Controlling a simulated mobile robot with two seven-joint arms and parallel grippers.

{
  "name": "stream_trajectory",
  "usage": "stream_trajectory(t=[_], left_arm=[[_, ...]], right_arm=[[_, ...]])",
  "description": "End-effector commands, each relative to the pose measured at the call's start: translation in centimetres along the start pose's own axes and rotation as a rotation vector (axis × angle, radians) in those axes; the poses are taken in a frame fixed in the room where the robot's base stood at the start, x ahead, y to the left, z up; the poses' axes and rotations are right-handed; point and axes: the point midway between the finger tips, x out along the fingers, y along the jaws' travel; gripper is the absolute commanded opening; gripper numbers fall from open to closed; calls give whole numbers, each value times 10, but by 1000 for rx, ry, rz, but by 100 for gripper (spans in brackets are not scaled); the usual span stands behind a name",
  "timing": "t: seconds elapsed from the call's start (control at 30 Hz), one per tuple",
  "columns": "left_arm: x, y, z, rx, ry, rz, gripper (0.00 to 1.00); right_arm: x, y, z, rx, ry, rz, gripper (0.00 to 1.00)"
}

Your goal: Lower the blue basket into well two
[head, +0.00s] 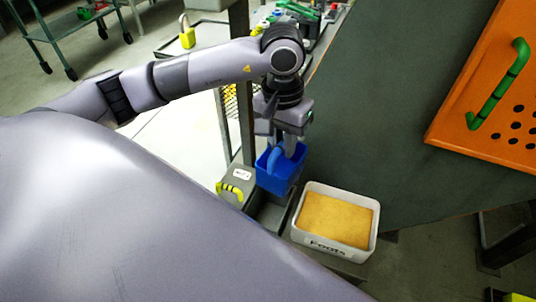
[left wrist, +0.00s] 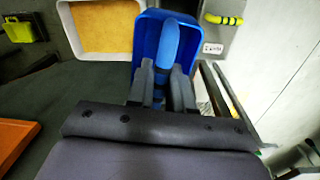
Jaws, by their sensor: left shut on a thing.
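The blue basket (head: 275,180) hangs below my left gripper (head: 289,146) in the head view, over a dark grey block beside the white bin. In the left wrist view the basket (left wrist: 199,55) lies ahead of the fingers, and my left gripper (left wrist: 162,85) is shut on its upright blue handle (left wrist: 168,45). The basket looks roughly level. I cannot make out well two; whatever is directly under the basket is hidden by it. My right gripper is not in view.
A white bin (head: 299,237) marked "Foots", filled with yellow-brown material, stands close to the basket's right. A grey labelled box (head: 243,174) with a yellow-black handle (head: 229,190) is at its left. An orange panel (head: 470,125) is at right.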

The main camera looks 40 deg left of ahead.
Motion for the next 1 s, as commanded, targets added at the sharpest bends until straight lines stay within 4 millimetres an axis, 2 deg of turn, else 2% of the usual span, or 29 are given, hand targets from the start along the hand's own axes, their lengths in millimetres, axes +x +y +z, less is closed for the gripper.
stream_trajectory(t=[0.03, 0.4, 0.6, 0.8, 1.0], left_arm=[[26, -4, 0, -12, 0, 3, 0], [108, -25, 0, -97, 6, 18, 0], [138, -34, -1, -132, 9, 23, 0], [158, -38, 0, -151, 8, 25, 0], [172, -39, 0, -149, 10, 25, 0]], right_arm=[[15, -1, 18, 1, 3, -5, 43], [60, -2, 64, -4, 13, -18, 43], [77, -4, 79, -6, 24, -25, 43], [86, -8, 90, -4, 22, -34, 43], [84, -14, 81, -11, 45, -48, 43]])
